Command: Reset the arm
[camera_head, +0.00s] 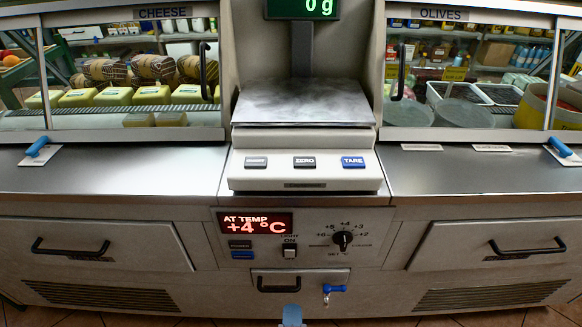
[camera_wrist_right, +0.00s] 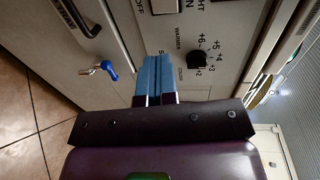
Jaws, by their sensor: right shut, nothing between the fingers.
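My right gripper (camera_head: 291,316) shows at the bottom edge of the head view as blue fingertips, below the small drawer at the middle of the counter front. In the right wrist view, its two blue fingers (camera_wrist_right: 153,78) are pressed together with nothing between them. They point toward the control panel (camera_wrist_right: 190,35) and appear apart from it, though the exact gap is hard to tell. The rest of my right arm is hidden below the head view. My left gripper is in neither view.
A scale (camera_head: 305,102) reading 0 g stands mid-counter between glass cases marked CHEESE and OLIVES. Below it are a +4 °C display (camera_head: 254,224), a dial (camera_head: 343,239) and a small drawer with a black handle (camera_head: 279,284). A blue-handled tap (camera_head: 328,291) sticks out beside that handle.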

